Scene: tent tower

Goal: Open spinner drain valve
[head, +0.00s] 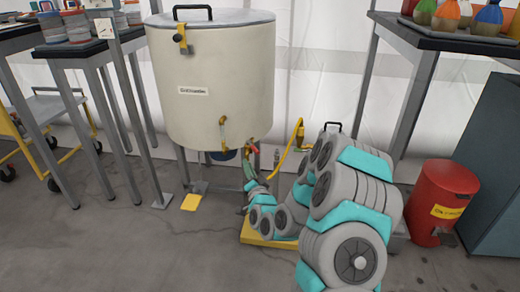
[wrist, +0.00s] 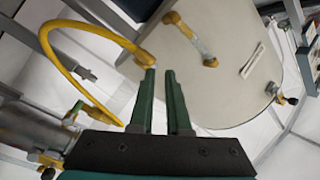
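The spinner is a large cream drum (head: 212,85) with a grey lid, standing on legs; its side fills the right of the wrist view (wrist: 225,90). A brass valve with a red handle (head: 252,143) sits low on its right side in the head view. The red handle does not show in the wrist view. My gripper (head: 250,172) is just below that valve. In the wrist view its two green fingers (wrist: 161,75) are parallel with a narrow empty gap between them. A brass fitting (wrist: 146,57) lies just beyond the left fingertip; contact cannot be told.
A yellow hose (head: 292,142) rises right of the valve and curves across the wrist view (wrist: 48,55). A brass sight pipe (head: 222,128) is on the drum. A red bin (head: 441,200) stands at right. Tables flank the drum. The front left floor is clear.

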